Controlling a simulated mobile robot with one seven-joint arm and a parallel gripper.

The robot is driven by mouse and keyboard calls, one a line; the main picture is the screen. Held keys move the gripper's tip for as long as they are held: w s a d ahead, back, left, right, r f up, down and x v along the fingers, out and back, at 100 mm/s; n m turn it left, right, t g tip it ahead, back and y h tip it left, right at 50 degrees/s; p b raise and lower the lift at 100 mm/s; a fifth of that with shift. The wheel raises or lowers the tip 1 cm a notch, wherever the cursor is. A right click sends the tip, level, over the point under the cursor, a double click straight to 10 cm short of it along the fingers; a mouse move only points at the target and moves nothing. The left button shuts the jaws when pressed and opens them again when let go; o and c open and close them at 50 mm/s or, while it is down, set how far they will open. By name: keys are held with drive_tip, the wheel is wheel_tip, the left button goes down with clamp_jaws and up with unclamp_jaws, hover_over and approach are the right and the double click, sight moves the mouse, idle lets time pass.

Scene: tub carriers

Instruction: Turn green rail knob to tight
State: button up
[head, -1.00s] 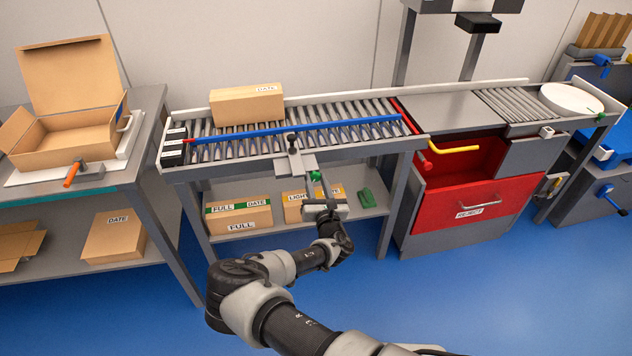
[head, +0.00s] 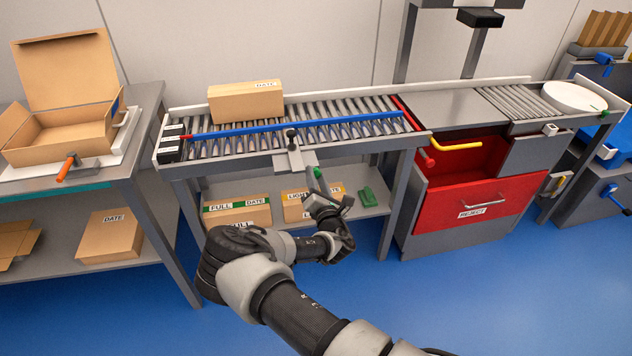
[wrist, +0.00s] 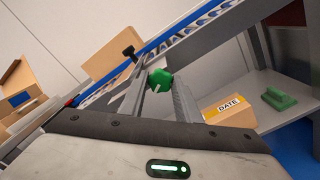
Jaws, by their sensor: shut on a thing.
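The green rail knob (wrist: 159,80) sits on the grey bracket below the blue guide rail (head: 290,129). In the wrist view it lies between the tips of my two fingers. My gripper (wrist: 160,92) is shut on it. In the head view the knob (head: 317,173) is a small green spot just beyond my gripper (head: 320,188), mostly hidden by it. The wrist view is tilted against the conveyor. No tight mark shows on the knob.
A carton (head: 246,103) stands on the roller conveyor behind the blue rail. A black knob (head: 291,133) stands on the bracket above. Cartons (head: 237,210) and a green block (head: 368,197) are on the lower shelf. A red reject bin (head: 470,200) is at right.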

drive_tip(key=shift+f+m+b, duration=0.1)
drive_tip(key=shift+m+b, duration=5.6)
drive_tip(key=shift+m, duration=6.2)
drive_tip(key=o, duration=1)
drive_tip(key=shift+o, duration=0.2)
drive_tip(key=p+v, duration=0.2)
drive_tip(key=v, duration=1.5)
drive_tip(key=shift+s, duration=0.25)
